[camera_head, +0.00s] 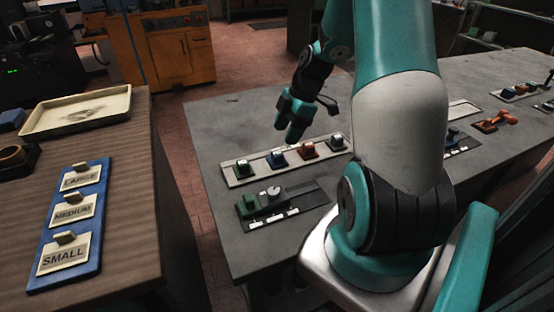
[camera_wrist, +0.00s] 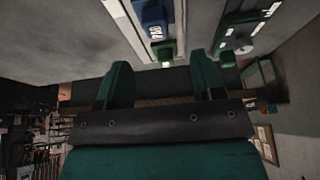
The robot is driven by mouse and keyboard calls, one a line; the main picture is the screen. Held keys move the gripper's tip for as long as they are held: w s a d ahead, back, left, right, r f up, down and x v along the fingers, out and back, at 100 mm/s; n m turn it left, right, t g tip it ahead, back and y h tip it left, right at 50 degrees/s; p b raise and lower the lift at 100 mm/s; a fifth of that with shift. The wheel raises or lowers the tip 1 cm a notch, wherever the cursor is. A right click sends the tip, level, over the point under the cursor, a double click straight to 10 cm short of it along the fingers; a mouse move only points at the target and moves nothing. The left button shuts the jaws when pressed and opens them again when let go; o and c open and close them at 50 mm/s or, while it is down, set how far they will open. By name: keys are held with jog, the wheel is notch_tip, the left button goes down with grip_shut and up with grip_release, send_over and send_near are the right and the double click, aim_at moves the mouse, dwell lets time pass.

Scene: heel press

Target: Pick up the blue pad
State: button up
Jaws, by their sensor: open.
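A blue pad (camera_head: 278,159) with a pale label sits in the pale rack (camera_head: 232,181) on the grey table, between a green pad (camera_head: 243,169) and a red pad (camera_head: 308,151). The blue pad shows at the top of the wrist view (camera_wrist: 153,14), with a green pad (camera_wrist: 165,50) nearer the fingers. My gripper (camera_head: 293,133) is open and empty, pointing down above the table near the rack, apart from the blue pad. In the wrist view my gripper (camera_wrist: 161,80) has its two fingers spread wide with nothing between them.
A dark strip (camera_head: 312,190) in front of the rack holds a green block and a round grey piece. Other strips with small blue and orange items (camera_head: 492,122) lie farther right. A wooden table (camera_head: 125,185) at left bears a blue size board (camera_head: 45,280) and a cream tray (camera_head: 60,132).

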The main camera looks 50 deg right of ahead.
aim_at(277, 152)
jog(key=x, duration=0.8)
jog(key=shift+d+f+p, duration=0.1)
jog(key=shift+d+p, duration=0.25)
jog(key=shift+d, duration=0.05)
jog(key=shift+c, duration=0.3)
jog(key=c, duration=0.6)
